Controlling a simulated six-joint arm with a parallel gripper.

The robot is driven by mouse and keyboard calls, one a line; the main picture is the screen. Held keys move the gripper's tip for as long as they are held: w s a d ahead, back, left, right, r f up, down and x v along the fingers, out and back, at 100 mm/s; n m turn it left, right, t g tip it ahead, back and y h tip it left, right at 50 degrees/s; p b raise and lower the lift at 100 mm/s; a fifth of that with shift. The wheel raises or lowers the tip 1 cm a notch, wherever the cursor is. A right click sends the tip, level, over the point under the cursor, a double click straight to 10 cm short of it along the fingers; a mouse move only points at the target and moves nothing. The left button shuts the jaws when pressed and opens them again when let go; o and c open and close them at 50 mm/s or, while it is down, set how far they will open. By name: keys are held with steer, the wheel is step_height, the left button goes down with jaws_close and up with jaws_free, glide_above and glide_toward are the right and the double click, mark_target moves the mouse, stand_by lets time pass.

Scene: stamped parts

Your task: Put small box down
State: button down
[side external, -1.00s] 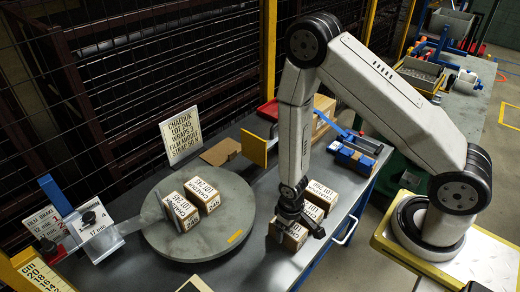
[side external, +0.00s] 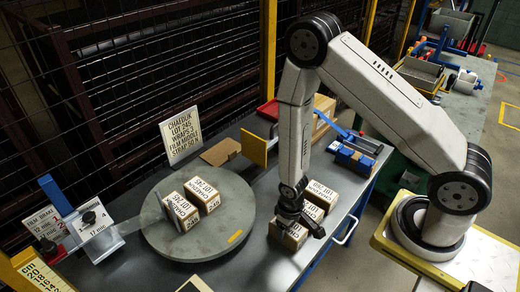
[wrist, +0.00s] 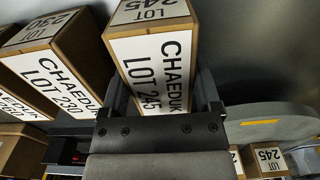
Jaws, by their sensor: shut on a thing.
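The small box is a brown carton with white labels. It is at the lower front of the bench in the side view (side external: 286,238). In the wrist view the small box (wrist: 150,65) reads CHAEDUK LOT 245 and sits between the fingers. My gripper (side external: 298,216) points down over it, shut on it; it also shows in the wrist view (wrist: 165,112). The box looks upright and low at the bench top. I cannot tell whether its underside touches the bench.
Similar boxes (side external: 318,195) stand just behind the held one; a LOT 230 box (wrist: 50,60) is close beside it in the wrist view. The round turntable (side external: 185,245) to the left carries two boxes (side external: 203,195). A blue-handled tool (side external: 352,160) lies behind.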

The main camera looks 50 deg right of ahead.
steer(key=shift+r, duration=0.1)
steer(key=shift+r, duration=4.9)
steer(key=shift+w, duration=0.1)
steer(key=shift+w+r, duration=0.35)
steer(key=shift+w, duration=0.2)
steer(key=w+r, duration=0.8)
steer(key=w, duration=0.1)
steer(key=shift+w+a+f, duration=0.3)
steer(key=shift+w+f, duration=1.15)
steer(key=shift+w, duration=0.85)
steer(key=shift+w+a+f, duration=0.25)
steer(key=shift+w+f, duration=1.2)
steer(key=shift+w, duration=0.85)
steer(key=shift+w+a+f, duration=0.3)
steer(key=shift+w+f, duration=1.15)
steer(key=shift+w, duration=0.85)
